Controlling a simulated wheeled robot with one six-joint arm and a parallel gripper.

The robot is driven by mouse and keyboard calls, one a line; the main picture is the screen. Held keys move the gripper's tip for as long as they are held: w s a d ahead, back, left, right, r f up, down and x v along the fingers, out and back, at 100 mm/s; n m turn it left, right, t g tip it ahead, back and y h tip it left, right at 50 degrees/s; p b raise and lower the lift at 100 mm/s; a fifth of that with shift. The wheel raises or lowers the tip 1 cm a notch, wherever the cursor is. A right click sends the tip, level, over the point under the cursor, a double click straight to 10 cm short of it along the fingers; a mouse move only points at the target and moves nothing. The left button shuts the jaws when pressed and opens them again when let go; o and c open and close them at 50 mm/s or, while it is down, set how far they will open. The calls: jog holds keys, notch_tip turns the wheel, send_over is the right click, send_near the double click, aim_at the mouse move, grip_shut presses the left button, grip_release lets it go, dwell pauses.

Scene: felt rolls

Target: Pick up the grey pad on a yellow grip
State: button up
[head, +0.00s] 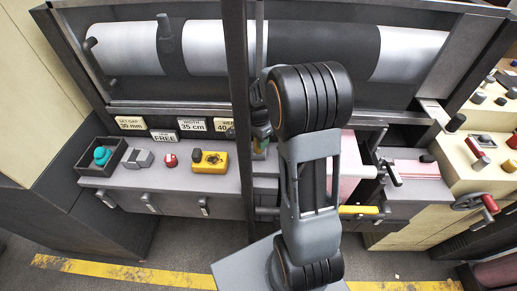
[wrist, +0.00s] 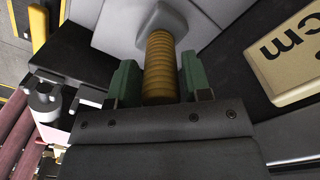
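The yellow ribbed grip (wrist: 160,70) stands between the two green fingers of my gripper (wrist: 160,82) in the wrist view. The grey pad (wrist: 163,18) is at the grip's far end, against a light grey surface. The fingers lie close along both sides of the grip, and I cannot tell whether they touch it. In the head view my gripper (head: 261,137) is low in front of the console's label panel, partly behind my arm and a dark upright.
A yellow block with a black knob (head: 209,161), a red knob (head: 170,160), a grey block (head: 138,158) and a dark tray with a teal object (head: 102,157) stand left on the console. A dark upright post (head: 238,80) rises beside my gripper. Large rollers (head: 205,45) lie behind.

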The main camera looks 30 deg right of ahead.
jog(key=c, duration=0.6)
jog(key=shift+c, duration=0.2)
notch_tip(320, 180, up, 10)
dwell(0.5)
